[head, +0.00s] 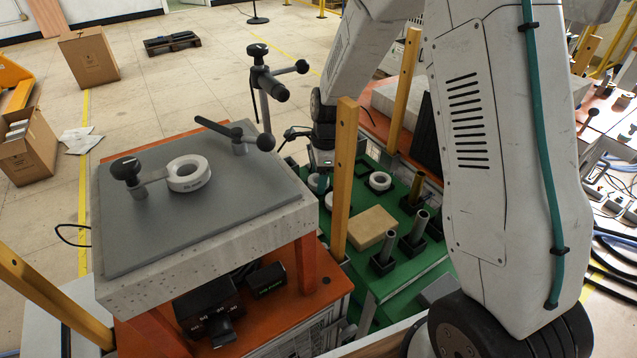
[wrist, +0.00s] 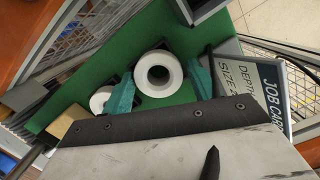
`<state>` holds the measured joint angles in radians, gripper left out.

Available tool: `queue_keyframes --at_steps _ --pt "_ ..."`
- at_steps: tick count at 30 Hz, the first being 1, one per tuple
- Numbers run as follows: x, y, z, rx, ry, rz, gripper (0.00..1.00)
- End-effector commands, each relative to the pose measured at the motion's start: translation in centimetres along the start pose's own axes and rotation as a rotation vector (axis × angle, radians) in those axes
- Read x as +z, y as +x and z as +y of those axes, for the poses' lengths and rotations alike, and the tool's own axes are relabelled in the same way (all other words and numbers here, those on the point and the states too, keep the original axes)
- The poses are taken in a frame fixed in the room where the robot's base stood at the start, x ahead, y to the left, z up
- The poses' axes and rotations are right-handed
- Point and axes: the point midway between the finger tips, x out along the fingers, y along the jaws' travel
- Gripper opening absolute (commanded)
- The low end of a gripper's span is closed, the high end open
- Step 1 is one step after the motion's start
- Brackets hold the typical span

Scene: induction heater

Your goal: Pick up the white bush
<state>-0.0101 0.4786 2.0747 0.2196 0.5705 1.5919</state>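A white bush (wrist: 142,80), a thick ring with a round hole, sits on the green surface in the wrist view. My gripper (wrist: 161,78) has its two teal fingers apart, one on each side of this bush. I cannot tell whether either finger touches it. In the head view my gripper (head: 320,181) is low over the left of the green tray, and the bush there is mostly hidden by it. A second white ring (head: 379,181) lies on the tray to the right; a smaller-looking white ring (wrist: 99,99) shows left of my fingers in the wrist view.
Another white ring (head: 188,175) sits on the grey-topped heater bench (head: 235,215) at left. A tan block (head: 371,228) and upright grey posts (head: 388,246) stand on the green tray (head: 400,283). A yellow post (head: 343,180) rises close to my gripper. A job card sign (wrist: 262,92) is at right.

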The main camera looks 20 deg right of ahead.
Motion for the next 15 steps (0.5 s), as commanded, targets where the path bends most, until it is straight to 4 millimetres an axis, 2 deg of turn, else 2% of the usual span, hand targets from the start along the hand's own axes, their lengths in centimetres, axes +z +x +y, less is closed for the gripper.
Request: queue_keyframes --at_steps 1,3,12,15 --pt "-0.05 0.09 0.19 0.005 0.001 0.001 0.27" --pt "-0.05 0.10 0.20 0.005 0.001 0.001 0.07" --pt "-0.06 0.08 0.20 0.005 0.002 0.001 0.08" --pt "0.02 -0.51 0.15 0.004 0.001 0.000 0.08"
